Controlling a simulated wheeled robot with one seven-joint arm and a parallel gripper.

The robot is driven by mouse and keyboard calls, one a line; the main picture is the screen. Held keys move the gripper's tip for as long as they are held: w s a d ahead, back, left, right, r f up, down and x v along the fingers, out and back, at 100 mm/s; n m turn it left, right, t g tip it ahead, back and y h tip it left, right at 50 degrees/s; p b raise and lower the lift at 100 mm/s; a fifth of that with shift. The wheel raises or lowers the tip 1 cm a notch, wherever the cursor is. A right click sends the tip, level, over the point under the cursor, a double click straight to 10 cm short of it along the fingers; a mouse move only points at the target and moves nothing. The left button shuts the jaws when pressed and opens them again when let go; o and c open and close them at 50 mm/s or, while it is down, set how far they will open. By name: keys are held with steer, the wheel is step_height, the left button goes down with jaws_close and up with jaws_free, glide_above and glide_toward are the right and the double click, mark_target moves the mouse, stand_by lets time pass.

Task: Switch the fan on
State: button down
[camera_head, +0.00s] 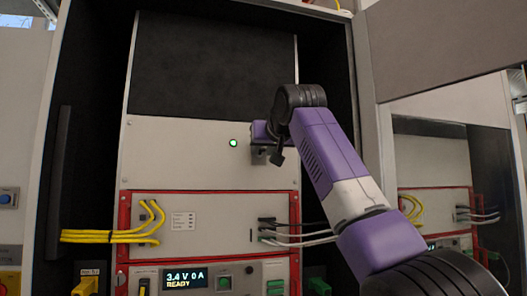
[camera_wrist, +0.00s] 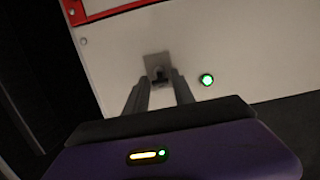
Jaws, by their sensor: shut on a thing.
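The switch (camera_wrist: 157,62) is a small grey plate with a dark lever on the pale upper panel (camera_head: 165,155). It shows in the wrist view; in the head view my gripper and wrist hide it. My gripper (camera_wrist: 159,84) is at the panel, with its two grey fingers on either side of the lever and shut on it. In the head view my gripper (camera_head: 262,152) is at the right part of the panel. A round green lamp (camera_head: 233,143) beside the switch is lit, and it also glows in the wrist view (camera_wrist: 207,80). No fan is clearly visible.
Below is a red-framed unit (camera_head: 210,193) with yellow cables (camera_head: 110,237) at left and grey cables at right. Dark cabinet walls flank the panel, and an open door (camera_head: 440,50) stands at right.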

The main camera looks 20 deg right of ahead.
steer(key=shift+r, duration=0.15)
stand_by(0.4)
steer(key=c, duration=1.1)
jaws_free()
steer(key=shift+w, duration=0.1)
steer(key=shift+s, duration=0.25)
steer(key=s+b, duration=0.1)
steer(key=s, duration=0.1)
steer(key=s+r+b, duration=0.1)
steer(key=s, duration=0.1)
steer(key=s+b, duration=0.2)
steer(key=s, duration=0.1)
steer(key=shift+s+r, duration=0.1)
steer(key=shift+r, duration=0.15)
